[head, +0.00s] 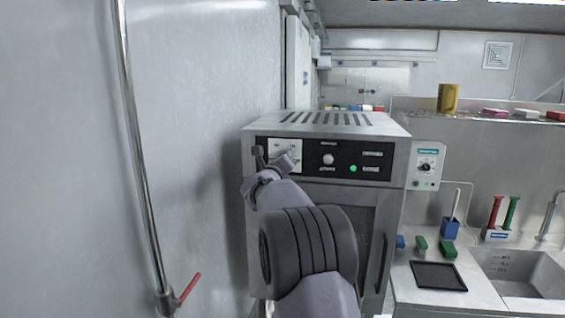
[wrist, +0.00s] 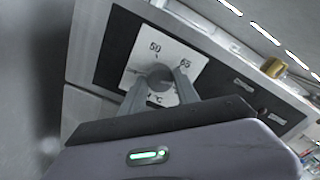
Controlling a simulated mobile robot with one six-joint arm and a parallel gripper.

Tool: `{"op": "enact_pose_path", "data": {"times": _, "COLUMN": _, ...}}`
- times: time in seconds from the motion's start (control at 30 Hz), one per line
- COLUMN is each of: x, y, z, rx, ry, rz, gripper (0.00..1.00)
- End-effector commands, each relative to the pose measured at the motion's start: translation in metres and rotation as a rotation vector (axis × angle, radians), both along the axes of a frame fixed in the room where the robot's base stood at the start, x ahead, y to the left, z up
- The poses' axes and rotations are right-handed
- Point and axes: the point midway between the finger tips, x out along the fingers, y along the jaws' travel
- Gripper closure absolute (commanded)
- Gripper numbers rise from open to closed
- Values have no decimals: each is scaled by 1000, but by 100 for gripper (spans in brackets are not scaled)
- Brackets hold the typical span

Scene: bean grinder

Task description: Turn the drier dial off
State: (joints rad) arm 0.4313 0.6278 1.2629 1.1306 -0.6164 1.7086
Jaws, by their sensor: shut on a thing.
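The drier (head: 225,130) is not where my arm starts but the steel cabinet (head: 380,128) in the middle of the head view, with a black control panel on its front. Its temperature dial (wrist: 158,76) sits on a white scale plate (wrist: 180,57) marked 50 and 65 in the wrist view. My gripper (wrist: 160,84) is shut on the dial, one finger on each side. In the head view my gripper (head: 273,160) is at the panel's left end and covers most of the dial. A second knob (head: 328,159) and a lit green lamp (head: 353,168) are further right.
A wall with a vertical pipe (head: 140,130) and a red-handled valve (head: 189,288) is close on the left. A smaller control box (head: 426,166) is right of the cabinet. A counter with a sink (head: 515,270) and brushes is at the right.

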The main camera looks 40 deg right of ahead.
Motion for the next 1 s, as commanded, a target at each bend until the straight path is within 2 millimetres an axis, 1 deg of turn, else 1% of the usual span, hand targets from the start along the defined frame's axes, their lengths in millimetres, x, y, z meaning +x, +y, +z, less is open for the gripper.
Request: {"op": "enact_pose_path", "data": {"times": 1.0, "x": 0, "y": 0, "z": 2, "rx": -627, "ry": 732, "rz": -1, "gripper": 100}}
